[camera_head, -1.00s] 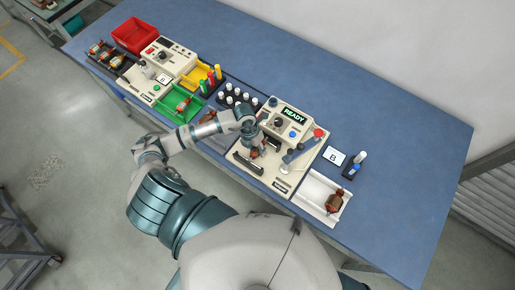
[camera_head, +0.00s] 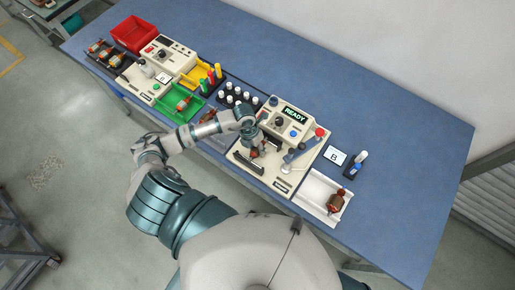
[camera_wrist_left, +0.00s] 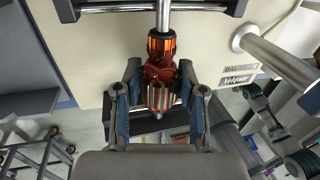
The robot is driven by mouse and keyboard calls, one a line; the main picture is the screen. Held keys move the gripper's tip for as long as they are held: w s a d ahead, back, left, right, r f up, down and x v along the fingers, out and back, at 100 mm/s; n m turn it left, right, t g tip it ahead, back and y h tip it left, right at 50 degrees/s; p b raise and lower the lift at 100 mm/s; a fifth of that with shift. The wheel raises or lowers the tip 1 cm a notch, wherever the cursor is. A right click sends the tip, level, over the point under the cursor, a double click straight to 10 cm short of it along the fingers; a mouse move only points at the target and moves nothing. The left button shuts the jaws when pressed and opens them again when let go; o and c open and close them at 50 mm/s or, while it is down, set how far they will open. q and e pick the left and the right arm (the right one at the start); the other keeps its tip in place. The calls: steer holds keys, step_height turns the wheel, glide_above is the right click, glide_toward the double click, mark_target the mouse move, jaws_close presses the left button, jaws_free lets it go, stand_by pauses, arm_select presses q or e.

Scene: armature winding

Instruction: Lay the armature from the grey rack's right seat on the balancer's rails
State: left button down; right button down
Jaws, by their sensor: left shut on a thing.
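The beige balancer (camera_head: 299,165), its display reading READY, stands in the middle of the bench. My left gripper (camera_head: 257,152) is over its bed; in the left wrist view the gripper (camera_wrist_left: 160,112) is shut on an armature (camera_wrist_left: 160,72) with orange windings and a steel core. The armature's shaft crosses over a dark rail (camera_wrist_left: 105,9); I cannot tell whether it touches. Another dark rail (camera_head: 247,162) shows in the head view. My right gripper is out of view.
A white tray (camera_head: 317,187) with another armature (camera_head: 336,201) lies right of the balancer. A post (camera_wrist_left: 277,57) rises close to the right of my gripper. Green (camera_head: 181,103), yellow and red bins and a dark rack of armatures are at the left.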

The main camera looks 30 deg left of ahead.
arm_select(q)
steer(key=shift+a+f, duration=0.1)
steer(key=shift+a, duration=0.15)
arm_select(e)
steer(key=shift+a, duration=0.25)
arm_select(q)
steer(key=c, duration=1)
jaws_free()
steer(key=o, duration=0.4)
steer(key=shift+d, duration=0.15)
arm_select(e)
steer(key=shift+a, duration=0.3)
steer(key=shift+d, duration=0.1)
arm_select(q)
steer(key=v, duration=1.2)
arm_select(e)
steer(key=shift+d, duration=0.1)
arm_select(q)
steer(key=shift+w, duration=0.1)
